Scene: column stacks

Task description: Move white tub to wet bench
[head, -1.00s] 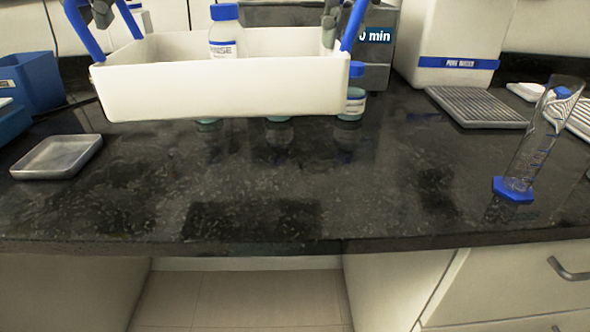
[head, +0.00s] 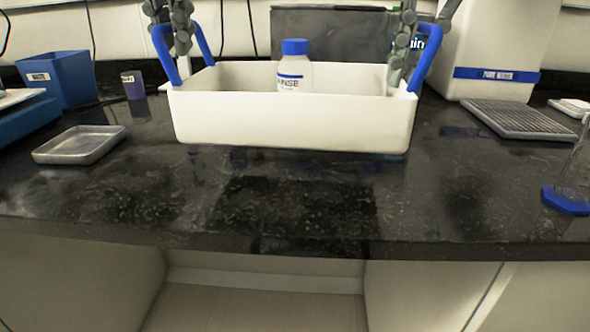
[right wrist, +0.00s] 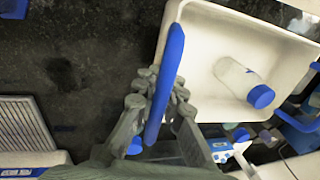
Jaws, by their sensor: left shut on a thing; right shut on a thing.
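The white tub (head: 290,125) has a blue handle at each end and sits level over the dark bench (head: 300,195). I cannot tell whether its base touches the bench. A blue-capped rinse bottle (head: 294,72) is inside; in the right wrist view, the bottle (right wrist: 240,80) appears near the tub's middle. My left gripper (head: 180,35) is shut on the left handle. My right gripper (head: 404,50) is shut on the right handle, and the right wrist view shows its fingers (right wrist: 157,98) around that handle.
A metal tray (head: 80,146) lies at left, near a blue waste bin (head: 57,80) and a small cup (head: 133,85). At right are a ribbed drain mat (head: 520,120), a pure water container (head: 495,50) and a blue-footed cylinder (head: 567,200). The bench front is clear.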

